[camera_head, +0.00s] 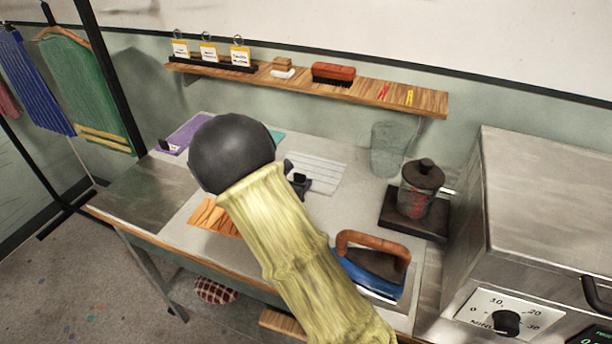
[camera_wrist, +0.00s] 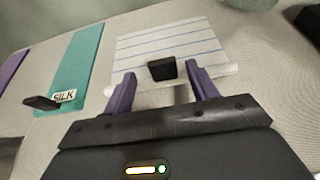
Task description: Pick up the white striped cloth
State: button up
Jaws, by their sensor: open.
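The white striped cloth (camera_head: 322,172) lies flat on the table, right of the teal cloth. In the wrist view the white striped cloth (camera_wrist: 170,48) lies ahead of my gripper, with thin blue-grey stripes and a black block or clip (camera_wrist: 162,69) at its near edge. My gripper (camera_wrist: 163,84) is open, its two purple fingers on either side of the black block. I cannot tell whether the fingers touch the cloth. In the head view my arm hides part of the table, and my gripper (camera_head: 298,184) shows only partly beside the cloth's near left edge.
A teal cloth (camera_wrist: 75,70) with a SILK label lies to the left, and a purple cloth (camera_head: 187,131) beyond it. A glass beaker (camera_head: 387,150), a dark lidded pot (camera_head: 421,188) and a blue iron (camera_head: 368,268) stand to the right. A wooden shelf (camera_head: 430,101) runs above.

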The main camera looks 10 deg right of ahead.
aim_at(299, 177)
jog(key=shift+w+d+f, duration=0.1)
jog(key=shift+w+d, duration=0.2)
jog(key=shift+d, duration=0.1)
jog(key=p+x, duration=0.1)
jog(key=x, duration=0.3)
jog(key=shift+w+d, duration=0.1)
jog(key=shift+d, duration=0.05)
jog(key=c, duration=1.1)
jog(key=shift+o, duration=0.2)
notch_tip(299, 177, up, 18)
jog(key=p, duration=0.1)
